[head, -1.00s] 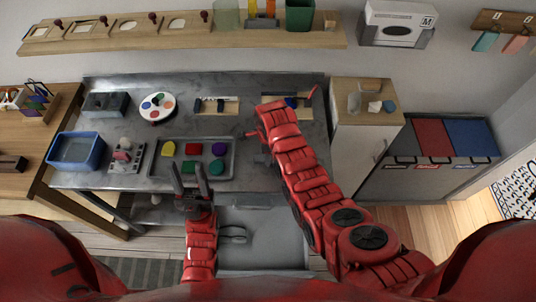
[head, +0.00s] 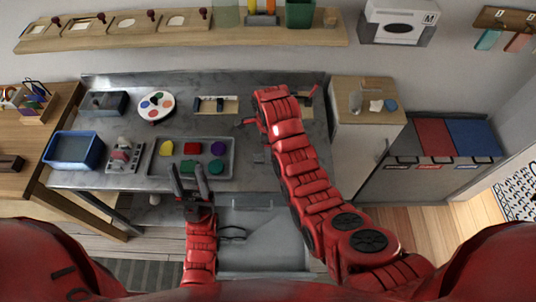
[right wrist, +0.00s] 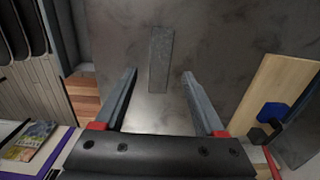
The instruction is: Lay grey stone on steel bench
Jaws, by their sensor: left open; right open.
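The grey stone (right wrist: 160,60) is a flat, narrow dark grey bar in the right wrist view. It appears to lie on the steel bench (right wrist: 215,40). My right gripper (right wrist: 158,76) is open, with one finger on each side of the stone's near end and gaps between. The bench (head: 136,172) runs along the wall. My left gripper (head: 187,170) is open and empty at the tray's front edge.
A metal tray (head: 190,173) with several coloured pieces lies mid-bench. A wooden board (right wrist: 262,95) with blue and dark parts lies right of my right gripper.

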